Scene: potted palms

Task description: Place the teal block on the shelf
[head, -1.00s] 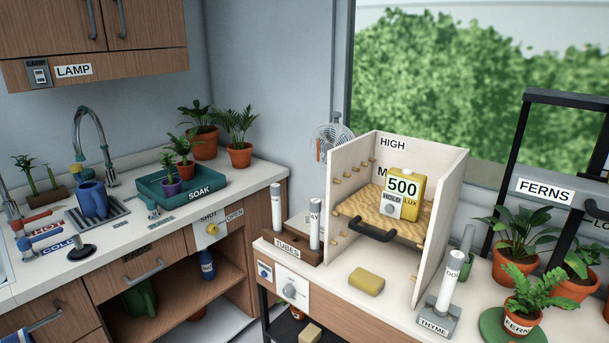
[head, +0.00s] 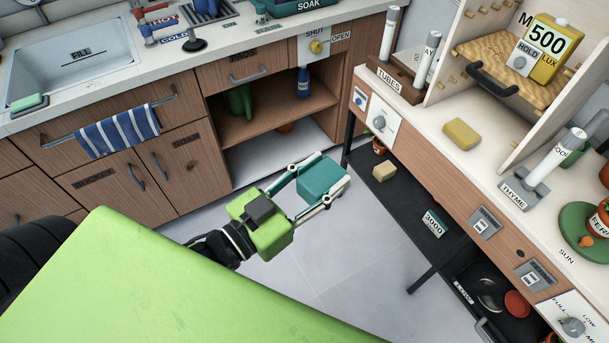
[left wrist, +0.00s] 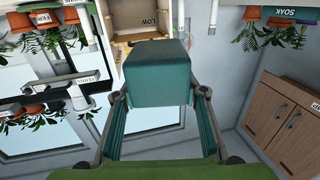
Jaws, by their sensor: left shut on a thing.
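My left gripper (head: 316,186) is shut on the teal block (head: 321,176), in the middle of the head view. The block is held in the air over the grey floor, between the sink counter and the right-hand bench. In the left wrist view the block (left wrist: 157,72) sits between the two fingers. A slatted wooden shelf board (head: 497,62) with a dark handle is set in the pale peg-sided unit on the bench, up and right of the gripper. A yellow lux meter (head: 556,66) reading 500 stands on it. My right gripper is not in view.
The bench holds a yellow sponge (head: 461,134), a tube rack (head: 395,82) and the thyme stand (head: 519,194). Beneath it, a dark lower shelf (head: 400,208) bears a pale block (head: 384,172) and a box marked 5000 (head: 433,223). The floor around the gripper is clear.

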